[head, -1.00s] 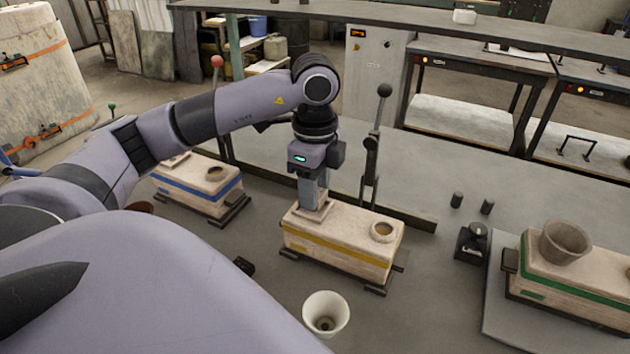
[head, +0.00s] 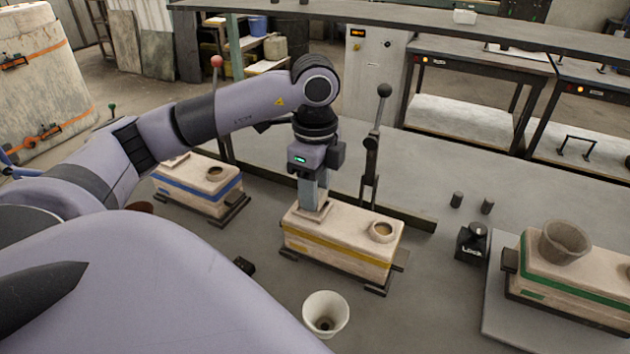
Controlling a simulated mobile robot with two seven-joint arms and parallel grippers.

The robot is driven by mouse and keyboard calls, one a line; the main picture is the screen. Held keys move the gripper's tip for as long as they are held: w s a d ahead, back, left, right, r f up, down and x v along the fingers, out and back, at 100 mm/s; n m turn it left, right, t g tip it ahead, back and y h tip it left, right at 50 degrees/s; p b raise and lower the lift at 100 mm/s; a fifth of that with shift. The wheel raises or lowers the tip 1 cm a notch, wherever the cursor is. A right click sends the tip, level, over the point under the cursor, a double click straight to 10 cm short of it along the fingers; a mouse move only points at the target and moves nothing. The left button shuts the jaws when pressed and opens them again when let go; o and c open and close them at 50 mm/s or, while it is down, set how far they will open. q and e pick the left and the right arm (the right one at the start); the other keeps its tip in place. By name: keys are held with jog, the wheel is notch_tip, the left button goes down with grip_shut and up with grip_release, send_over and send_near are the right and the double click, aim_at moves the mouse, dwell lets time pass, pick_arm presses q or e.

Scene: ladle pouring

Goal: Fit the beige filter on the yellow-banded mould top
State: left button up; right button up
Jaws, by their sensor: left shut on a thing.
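The yellow-banded mould (head: 340,252) stands on the bench in the middle of the head view, with a round pouring opening at the right end of its top. My left gripper (head: 314,203) points straight down over the left end of the top. Its fingers are shut on the beige filter (head: 323,213), a small pale square piece at the mould's top surface. The fingers hide part of the filter. I cannot tell whether it is fully seated or just touching. My right gripper is not in view.
A blue-banded mould (head: 212,193) stands to the left. A green-banded mould (head: 570,293) with a grey cup (head: 564,243) is on the right. A white cup (head: 326,314) stands in front. An upright lever (head: 371,160) rises just behind the yellow-banded mould.

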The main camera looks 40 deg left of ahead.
pick_arm(q)
jog(key=shift+f+b, duration=0.6)
jog(key=shift+f, duration=0.3)
dwell(0.4)
jog(key=o, duration=1.1)
jog(key=shift+s+d+f, duration=0.1)
jog(key=shift+f, duration=0.05)
notch_tip(320, 180, up, 8)
jog(key=shift+f, duration=0.1)
